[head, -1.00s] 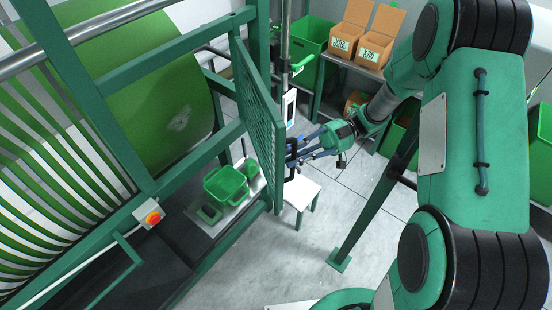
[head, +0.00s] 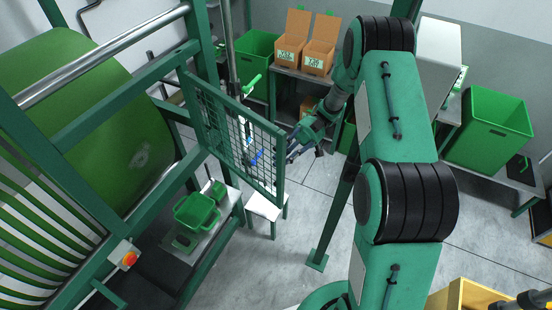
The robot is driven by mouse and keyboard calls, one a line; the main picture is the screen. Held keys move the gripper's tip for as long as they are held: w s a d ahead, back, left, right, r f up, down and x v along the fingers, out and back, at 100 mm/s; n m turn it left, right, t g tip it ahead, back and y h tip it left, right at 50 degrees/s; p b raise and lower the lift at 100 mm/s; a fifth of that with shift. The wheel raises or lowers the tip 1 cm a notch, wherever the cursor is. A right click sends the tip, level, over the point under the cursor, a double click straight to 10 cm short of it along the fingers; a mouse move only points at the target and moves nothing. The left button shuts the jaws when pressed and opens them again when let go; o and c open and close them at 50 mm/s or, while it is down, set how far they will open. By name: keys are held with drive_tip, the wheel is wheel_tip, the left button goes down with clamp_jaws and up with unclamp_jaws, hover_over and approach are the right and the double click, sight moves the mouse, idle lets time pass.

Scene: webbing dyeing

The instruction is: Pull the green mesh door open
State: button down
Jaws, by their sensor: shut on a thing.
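The green mesh door (head: 235,134) hangs from the green machine frame in the head view. It stands swung out from the frame at an angle, with its wire grid facing me. My gripper (head: 286,150) is at the door's free right edge, on its far side, and is shut on the door there. The exact grip point, probably on a handle, is partly hidden by the door's edge bar.
A green bin (head: 194,211) sits on a low shelf inside the frame. A white stool (head: 265,207) stands below the door. A green post (head: 336,205) rises between door and arm. Cardboard boxes (head: 320,45) stand on a rear bench. Grey floor is clear in front.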

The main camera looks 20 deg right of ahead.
drive_tip(key=shift+w+d+g+p, duration=0.3)
drive_tip(key=shift+w+d+p, duration=0.15)
drive_tip(key=shift+d, duration=0.2)
